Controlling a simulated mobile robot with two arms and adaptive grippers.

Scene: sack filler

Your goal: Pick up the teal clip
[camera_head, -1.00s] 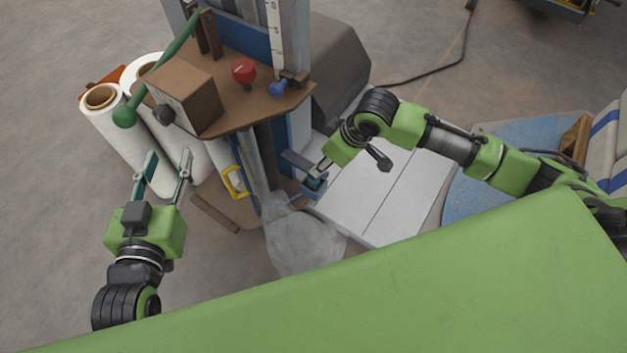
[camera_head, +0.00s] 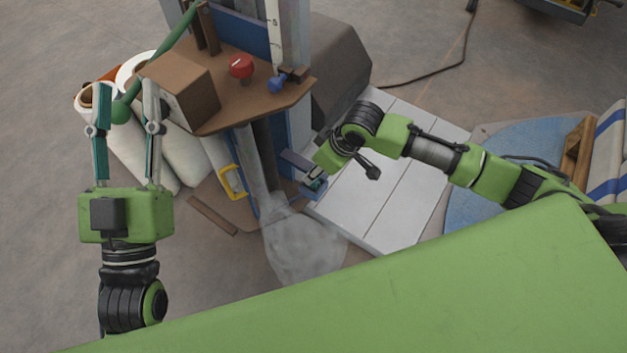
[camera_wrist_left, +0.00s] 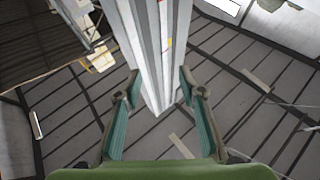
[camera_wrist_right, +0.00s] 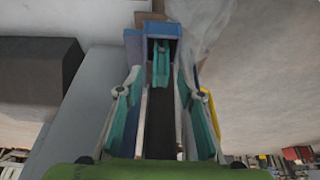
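The teal clip (camera_wrist_right: 161,60) sits in a blue holder (camera_wrist_right: 160,30) in the right wrist view, straight ahead between my right fingers. My right gripper (camera_wrist_right: 158,78) is open, its two fingers apart on either side of the line to the clip. In the head view my right gripper (camera_head: 313,181) is at the machine's blue holder, where small teal parts show; I cannot separate clip from finger pads there. I cannot tell whether the fingers touch the clip. My left gripper (camera_head: 124,92) is open and empty, pointing away beside the machine's brown box.
The brown machine table (camera_head: 235,115) carries a red knob (camera_head: 241,66) and the brown box (camera_head: 185,92). White film rolls (camera_head: 185,160) stand behind the left gripper. A translucent sack (camera_head: 300,245) hangs below the spout, left of the right gripper. A white platform (camera_head: 375,200) lies right.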

